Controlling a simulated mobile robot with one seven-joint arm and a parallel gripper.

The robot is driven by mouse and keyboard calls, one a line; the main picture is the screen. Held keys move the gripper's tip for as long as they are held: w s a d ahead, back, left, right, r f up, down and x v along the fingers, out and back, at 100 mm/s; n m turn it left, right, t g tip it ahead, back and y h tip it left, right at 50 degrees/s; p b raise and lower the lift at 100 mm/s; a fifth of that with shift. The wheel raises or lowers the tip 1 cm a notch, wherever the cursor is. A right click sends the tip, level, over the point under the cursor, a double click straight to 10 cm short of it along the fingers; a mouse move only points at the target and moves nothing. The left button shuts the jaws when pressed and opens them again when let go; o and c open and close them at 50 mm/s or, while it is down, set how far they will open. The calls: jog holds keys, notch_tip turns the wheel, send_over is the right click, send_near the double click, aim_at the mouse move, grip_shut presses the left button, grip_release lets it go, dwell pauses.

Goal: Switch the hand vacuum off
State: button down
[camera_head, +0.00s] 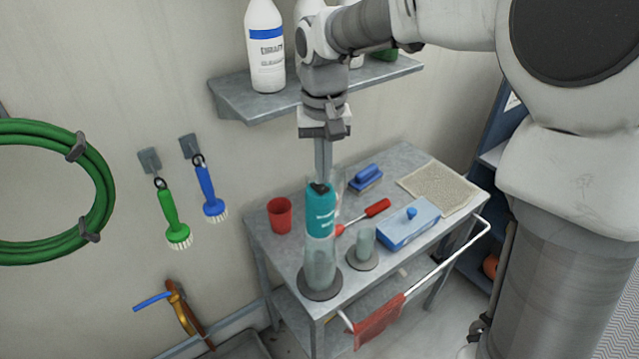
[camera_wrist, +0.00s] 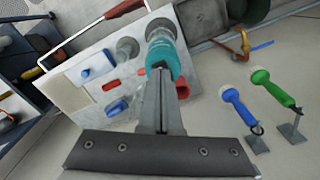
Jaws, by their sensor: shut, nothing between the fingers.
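The hand vacuum (camera_head: 320,225) stands upright on a dark round base (camera_head: 320,283) at the front left of the metal cart. It has a teal upper body, a clear lower cylinder and a small dark part at its top. My gripper (camera_head: 321,180) points straight down at the vacuum's top, its fingers together and empty. In the wrist view, the fingertips (camera_wrist: 160,72) overlap the teal end of the vacuum (camera_wrist: 164,56). I cannot tell whether they touch it. The fingers partly hide the vacuum's top, and the switch's position cannot be made out.
A shelf (camera_head: 235,97) with bottles is above, behind my wrist. Brushes hang at left.

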aim_at(325, 190)
jog(key=shift+f+b, duration=0.65)
jog(key=shift+f, duration=0.3)
dwell(0.4)
jog(key=shift+r, duration=0.15)
notch_tip(325, 190, up, 7)
jog(key=p, duration=0.6)
dwell(0.5)
jog(key=shift+s+d, duration=0.2)
jog(key=shift+d, duration=0.05)
jog(key=s+d+t+b, duration=0.2)
jog(key=s+d, duration=0.4)
jog(key=s, duration=0.3)
jog(key=s+d+t+b, duration=0.3)
jog(key=s+d, duration=0.3)
jog(key=s, duration=0.3)
jog(key=shift+s+f+m+t, duration=0.15)
jog(key=shift+f+m+t, duration=0.15)
jog(key=shift+f+m, duration=0.1)
